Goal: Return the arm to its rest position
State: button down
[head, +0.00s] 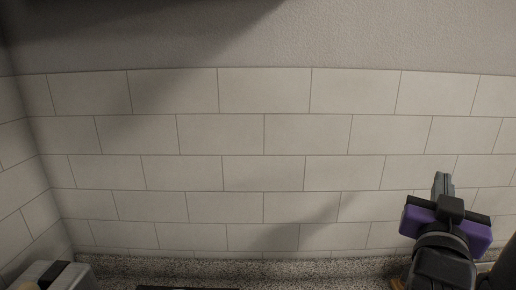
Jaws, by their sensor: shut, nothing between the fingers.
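My gripper (443,186) is at the right of the head view, raised in front of the tiled wall. It has a purple body with dark parts, and its grey fingers point up and are together. Nothing shows between the fingers. The rest of my arm runs down out of the bottom right of the picture.
A pale tiled wall (263,135) fills most of the view, with a side wall (20,170) at the left. A speckled counter (230,270) runs along the bottom. A grey and black object (52,275) is at the bottom left, partly cut off. Space left of my gripper looks clear.

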jog(key=s+a+f+n+t+y, duration=0.5)
jog(key=s+a+f+n+y, duration=0.65)
jog(key=s+n+y, duration=0.2)
jog(key=s+f+m+g+h, duration=0.1)
jog(key=s+f+m+g, duration=0.2)
jog(key=s+f, duration=0.6)
jog(key=s+a+f+m+g+h, duration=0.1)
jog(key=s+f+m+g, duration=0.2)
jog(key=s+f, duration=0.6)
jog(key=s+g, duration=0.1)
jog(key=s, duration=0.7)
jog(key=shift+s+a+f, duration=0.15)
jog(key=shift+a, duration=0.1)
jog(key=shift+m, duration=0.25)
